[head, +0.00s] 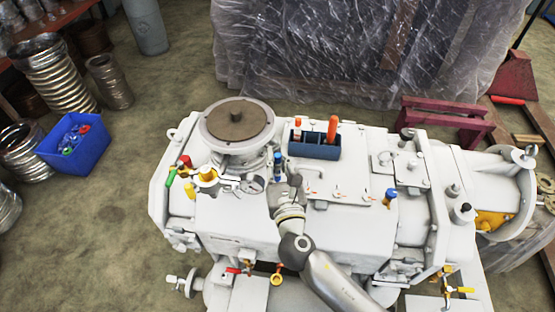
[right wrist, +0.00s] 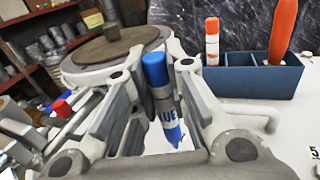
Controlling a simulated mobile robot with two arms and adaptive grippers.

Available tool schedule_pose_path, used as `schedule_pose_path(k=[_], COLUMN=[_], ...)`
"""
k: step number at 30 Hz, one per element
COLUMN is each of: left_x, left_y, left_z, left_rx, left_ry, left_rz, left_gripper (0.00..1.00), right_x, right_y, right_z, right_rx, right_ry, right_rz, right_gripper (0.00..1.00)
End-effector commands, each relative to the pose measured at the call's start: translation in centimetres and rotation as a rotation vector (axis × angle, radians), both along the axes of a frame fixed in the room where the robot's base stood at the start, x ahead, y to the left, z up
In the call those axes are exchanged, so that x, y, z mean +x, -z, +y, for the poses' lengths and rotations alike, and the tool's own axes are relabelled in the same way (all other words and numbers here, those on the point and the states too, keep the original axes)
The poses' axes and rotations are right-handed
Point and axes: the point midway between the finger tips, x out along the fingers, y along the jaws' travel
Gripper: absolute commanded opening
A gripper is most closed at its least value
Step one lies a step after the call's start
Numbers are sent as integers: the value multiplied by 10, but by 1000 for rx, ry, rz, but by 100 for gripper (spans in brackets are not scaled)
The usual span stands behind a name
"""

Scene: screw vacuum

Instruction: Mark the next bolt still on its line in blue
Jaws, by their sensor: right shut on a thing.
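My right gripper (head: 280,186) is over the white machine's top in the head view, left of the flat cover plate. It is shut on a blue marker (right wrist: 162,98); the marker's blue top (head: 278,157) shows in the head view. In the right wrist view the marker stands nearly upright between the fingers, with blue at both ends. The bolts on the cover plate (head: 340,188) are small, and several orange-red marks show there; I cannot tell whether any line is broken. My left gripper is out of view.
A dark blue holder (head: 314,148) on the machine carries an orange-capped marker (head: 297,128) and an orange handle (head: 332,128). A round flange (head: 228,118) rises at the left. Valves with coloured handles stand near my gripper. A blue bin (head: 75,150) is on the floor.

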Motion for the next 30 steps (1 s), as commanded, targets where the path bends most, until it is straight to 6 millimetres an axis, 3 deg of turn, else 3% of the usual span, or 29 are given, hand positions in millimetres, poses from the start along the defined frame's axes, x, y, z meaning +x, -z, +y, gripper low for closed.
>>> schedule_pose_path(k=[30], left_x=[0], left_y=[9], left_z=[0], left_rx=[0], left_ry=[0], left_rz=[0], left_gripper=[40], right_x=[0], right_y=[12], right_z=[0], right_rx=[-1], right_ry=[0], right_rz=[0], right_gripper=[0])
